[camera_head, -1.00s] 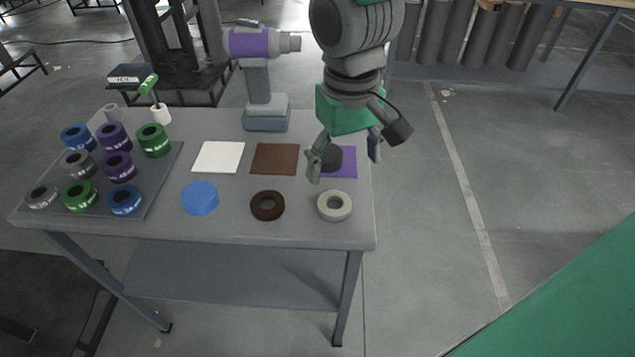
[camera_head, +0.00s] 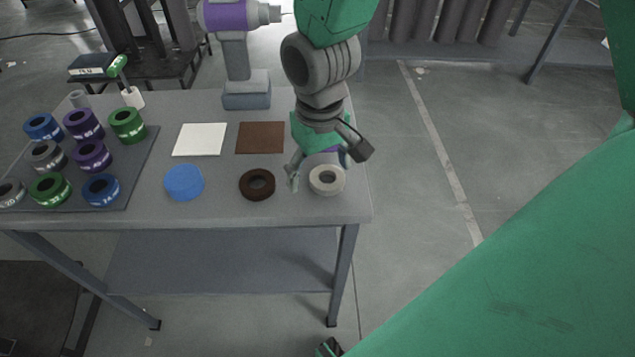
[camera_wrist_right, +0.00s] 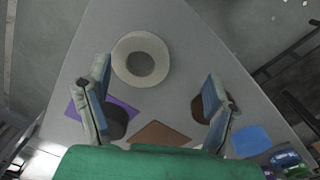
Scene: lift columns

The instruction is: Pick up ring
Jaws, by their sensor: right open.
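A light grey-white ring (camera_head: 327,191) lies flat near the table's front right. In the right wrist view the ring (camera_wrist_right: 157,76) is ahead of and between my spread fingers. My right gripper (camera_head: 318,170) is open and empty, over the ring's back edge in the head view. A brown ring (camera_head: 257,193) lies left of it, and in the wrist view it (camera_wrist_right: 209,104) is partly behind a finger. A blue disc (camera_head: 184,182) lies further left. My left gripper is not identifiable.
A brown square (camera_head: 260,138) and a white square (camera_head: 199,140) lie behind the front row. A grey board (camera_head: 137,170) with several coloured rings is at the left. A grey and purple device (camera_head: 237,60) stands at the back. The table's right edge is close to the gripper.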

